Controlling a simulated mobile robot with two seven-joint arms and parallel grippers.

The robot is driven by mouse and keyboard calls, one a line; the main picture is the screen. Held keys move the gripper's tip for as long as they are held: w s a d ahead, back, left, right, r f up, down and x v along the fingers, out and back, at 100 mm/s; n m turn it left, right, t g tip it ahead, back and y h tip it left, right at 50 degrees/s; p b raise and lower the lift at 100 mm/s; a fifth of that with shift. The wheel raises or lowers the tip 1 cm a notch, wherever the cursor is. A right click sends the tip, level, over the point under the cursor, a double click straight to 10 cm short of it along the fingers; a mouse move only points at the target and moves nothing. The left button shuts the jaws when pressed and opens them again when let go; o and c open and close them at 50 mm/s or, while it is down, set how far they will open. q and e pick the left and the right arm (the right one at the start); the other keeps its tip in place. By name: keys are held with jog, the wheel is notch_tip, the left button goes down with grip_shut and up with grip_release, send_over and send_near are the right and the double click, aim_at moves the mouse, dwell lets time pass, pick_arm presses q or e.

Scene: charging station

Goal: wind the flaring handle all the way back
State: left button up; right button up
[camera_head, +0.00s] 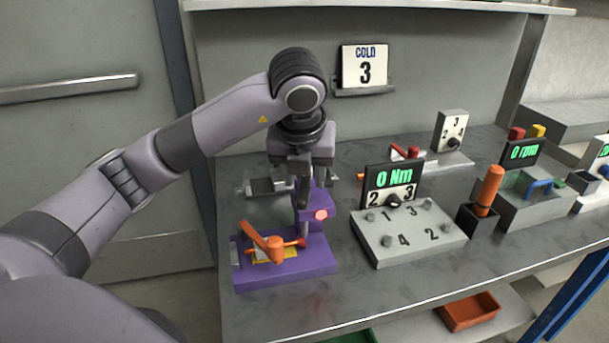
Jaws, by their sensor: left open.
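A purple tool (315,262) with a base and an upright part stands at the front left of the bench. An orange lever (253,235) rises to the upper left from an orange hub (275,247) on its base, beside a red knob (301,243). I cannot tell for sure which part is the flaring handle. My left gripper (302,203) points down at the purple upright, open. It covers part of the upright, and I cannot tell if its fingers touch it. My right gripper is not in view.
Right of the tool is a grey numbered block (420,240) with a "0 Nm" display (393,177). An orange-handled tool (490,187) stands in a dark holder. The front bench strip is clear.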

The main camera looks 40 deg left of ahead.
aim_at(303, 194)
pick_arm(q)
jog(key=shift+p+v, duration=0.7)
jog(key=shift+v, duration=2.2)
